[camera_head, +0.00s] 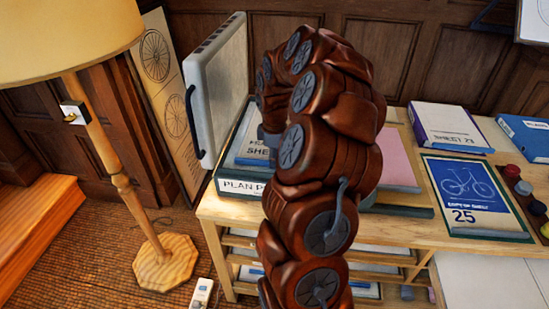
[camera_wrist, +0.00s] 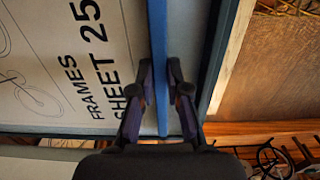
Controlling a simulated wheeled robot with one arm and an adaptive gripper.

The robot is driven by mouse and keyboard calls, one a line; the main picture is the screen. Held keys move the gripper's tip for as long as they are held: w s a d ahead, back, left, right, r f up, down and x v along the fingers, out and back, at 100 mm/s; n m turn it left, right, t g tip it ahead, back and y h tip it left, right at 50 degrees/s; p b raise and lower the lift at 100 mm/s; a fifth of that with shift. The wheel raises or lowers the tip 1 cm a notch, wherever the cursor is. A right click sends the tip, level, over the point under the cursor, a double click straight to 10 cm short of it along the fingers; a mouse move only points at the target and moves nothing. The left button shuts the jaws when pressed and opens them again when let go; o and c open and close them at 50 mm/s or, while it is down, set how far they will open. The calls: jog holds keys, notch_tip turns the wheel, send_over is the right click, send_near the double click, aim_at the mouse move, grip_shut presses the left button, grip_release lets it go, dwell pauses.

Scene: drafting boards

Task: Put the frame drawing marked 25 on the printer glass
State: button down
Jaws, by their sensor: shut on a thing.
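The frame drawing (camera_wrist: 105,75), marked "FRAMES SHEET 25", lies in the plan printer, inside its dark frame (camera_wrist: 222,60). It has a blue strip along one edge. My gripper (camera_wrist: 160,75) is shut on this strip. In the head view the drawing (camera_head: 253,150) lies in the plan printer (camera_head: 232,186), partly hidden by my arm. The printer lid (camera_head: 224,85) stands open. Whether the drawing rests fully flat on the glass I cannot tell.
A blue bicycle print (camera_head: 467,195) marked "Copy of Sheet 25" lies on the table at right. A white-and-blue box marked sheet 23 (camera_head: 450,125) and a blue folder (camera_head: 528,135) are behind it. A floor lamp (camera_head: 110,165) stands at left.

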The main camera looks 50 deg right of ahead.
jog(key=shift+f, duration=0.1)
jog(key=c, duration=1.2)
grip_release()
jog(key=shift+o, duration=0.2)
notch_tip(320, 180, up, 12)
jog(key=b, duration=0.2)
jog(key=shift+a, duration=0.15)
